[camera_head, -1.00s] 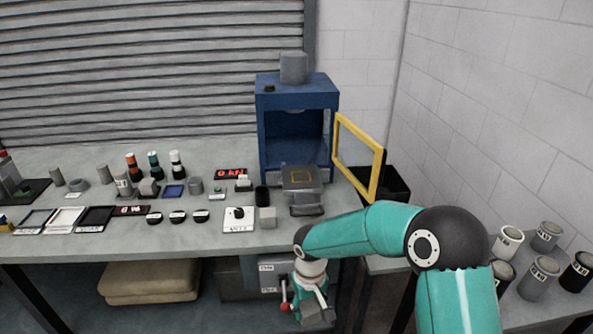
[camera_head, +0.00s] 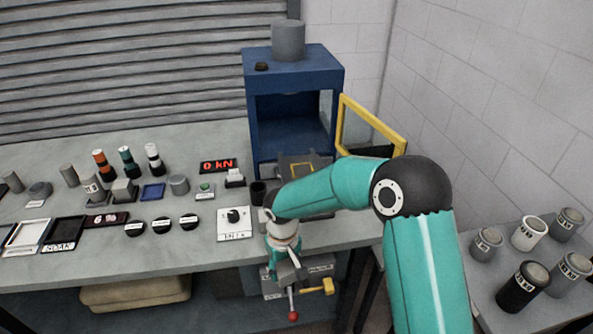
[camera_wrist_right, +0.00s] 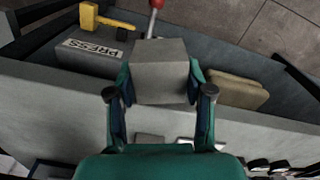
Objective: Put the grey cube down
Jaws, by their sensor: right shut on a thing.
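In the right wrist view a plain grey cube (camera_wrist_right: 160,72) sits between the fingers of my right gripper (camera_wrist_right: 160,95), which is shut on it. The cube is held in the air in front of the bench's front edge. In the head view my right gripper (camera_head: 284,264) hangs down at the bench's front edge, below the blue press. The cube is hard to make out there. My left gripper is in neither view.
The blue press (camera_head: 295,63) stands at the back with its yellow-framed door (camera_head: 398,139) open. The grey bench (camera_head: 150,253) carries several small parts, with bare room along its front left. Labelled canisters (camera_head: 523,287) stand at right.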

